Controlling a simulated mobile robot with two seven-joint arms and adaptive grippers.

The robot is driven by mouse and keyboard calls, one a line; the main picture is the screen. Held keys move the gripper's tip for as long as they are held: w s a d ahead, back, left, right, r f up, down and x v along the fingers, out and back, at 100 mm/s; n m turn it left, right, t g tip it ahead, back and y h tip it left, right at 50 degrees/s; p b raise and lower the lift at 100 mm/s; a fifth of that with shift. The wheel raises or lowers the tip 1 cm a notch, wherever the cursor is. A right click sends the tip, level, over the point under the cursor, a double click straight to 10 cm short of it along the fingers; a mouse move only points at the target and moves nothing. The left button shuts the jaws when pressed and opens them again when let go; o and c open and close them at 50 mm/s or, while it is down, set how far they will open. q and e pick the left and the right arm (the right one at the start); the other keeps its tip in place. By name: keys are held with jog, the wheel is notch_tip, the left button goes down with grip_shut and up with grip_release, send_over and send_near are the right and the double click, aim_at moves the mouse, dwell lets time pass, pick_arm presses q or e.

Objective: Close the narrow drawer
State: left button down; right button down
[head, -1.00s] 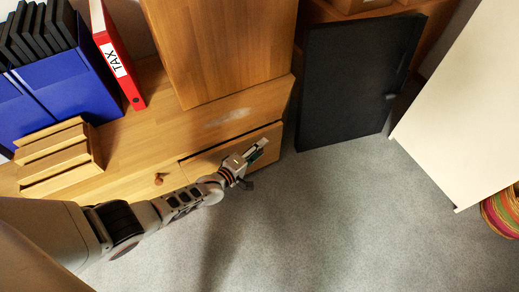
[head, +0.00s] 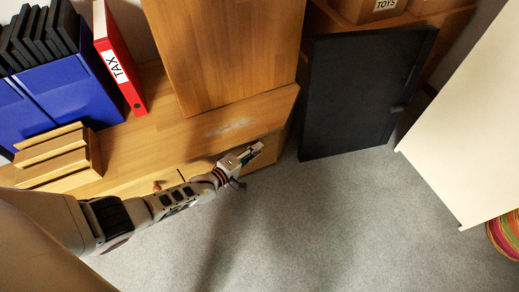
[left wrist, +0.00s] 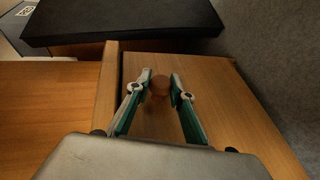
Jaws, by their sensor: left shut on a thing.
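The narrow drawer (head: 271,152) is a wooden drawer low in the cabinet, below the cabinet top's front edge. My left gripper (head: 253,152) is in front of it and hides part of its front. In the left wrist view, the drawer front (left wrist: 225,95) is plain wood with a round brown knob (left wrist: 159,88). The knob is between the fingertips of my left gripper (left wrist: 160,82), which is shut on it. I cannot tell exactly how far the drawer stands out. My right gripper is not in view.
Another knob (head: 156,186) shows left on the cabinet, close to my left arm. A black panel (head: 360,95) stands right of the cabinet, and a pale panel (head: 470,120) further right. Grey carpet (head: 330,225) in front is free.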

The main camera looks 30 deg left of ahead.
pick_arm(q)
jog(key=shift+w+a+r, duration=0.15)
jog(key=shift+w+a, duration=0.05)
jog(key=shift+a, duration=0.1)
jog(key=c, duration=1.8)
grip_release()
jog(key=shift+o, duration=0.2)
jog(key=shift+s+d, duration=0.1)
jog(key=shift+s, duration=0.05)
jog(key=shift+s+a, duration=0.2)
jog(key=shift+s, duration=0.55)
jog(key=v, duration=1)
jog(key=shift+s, duration=0.15)
jog(key=shift+r, duration=0.1)
